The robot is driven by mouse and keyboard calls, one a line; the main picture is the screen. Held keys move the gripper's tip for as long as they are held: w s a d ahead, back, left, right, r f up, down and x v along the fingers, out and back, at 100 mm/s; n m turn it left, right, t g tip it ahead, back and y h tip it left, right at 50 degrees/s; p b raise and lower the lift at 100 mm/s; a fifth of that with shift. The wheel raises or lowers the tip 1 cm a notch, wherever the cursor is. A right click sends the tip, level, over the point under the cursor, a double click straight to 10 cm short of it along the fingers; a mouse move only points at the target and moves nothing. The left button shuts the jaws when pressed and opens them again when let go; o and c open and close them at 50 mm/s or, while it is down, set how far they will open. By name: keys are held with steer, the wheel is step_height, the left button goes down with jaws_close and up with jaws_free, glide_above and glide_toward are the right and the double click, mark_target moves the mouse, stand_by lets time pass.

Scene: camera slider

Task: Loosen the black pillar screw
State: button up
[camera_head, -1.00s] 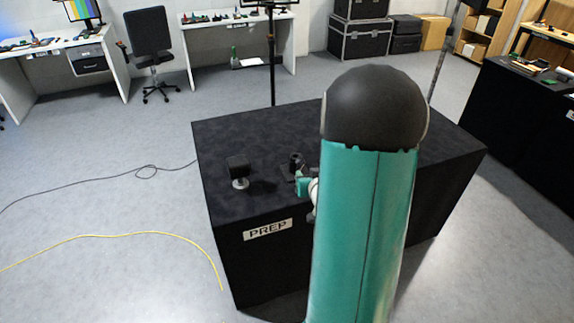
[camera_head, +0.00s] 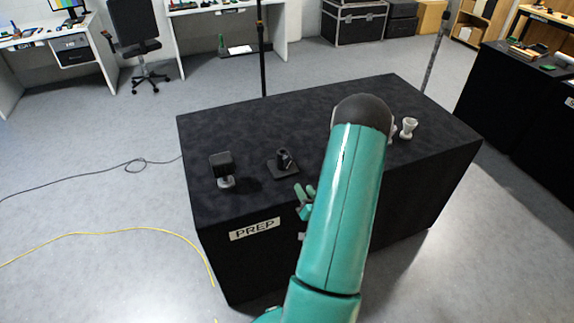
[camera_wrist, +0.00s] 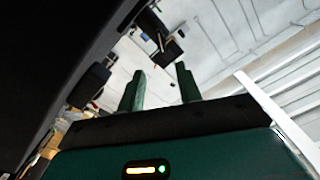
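A small black pillar (camera_head: 284,158) stands on a flat black base plate (camera_head: 289,172) on the black PREP table, left of my arm in the head view. Its screw is too small and dark to make out. My gripper (camera_head: 305,197) is low at the table's front edge, in front of the pillar and apart from it. In the wrist view the two green fingers of my gripper (camera_wrist: 160,84) stand apart with nothing between them. The pillar cannot be made out in the wrist view.
A black box-shaped device (camera_head: 221,164) on a small light foot stands left of the pillar. A pale cup-like object (camera_head: 408,127) stands right of my arm. The table's (camera_head: 245,125) back left is bare. A yellow cable (camera_head: 130,231) lies on the floor.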

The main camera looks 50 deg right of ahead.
mark_target(289, 164)
steer(key=x, duration=1.2)
steer(key=shift+w+r, duration=0.15)
steer(key=shift+w, duration=0.05)
jaws_close()
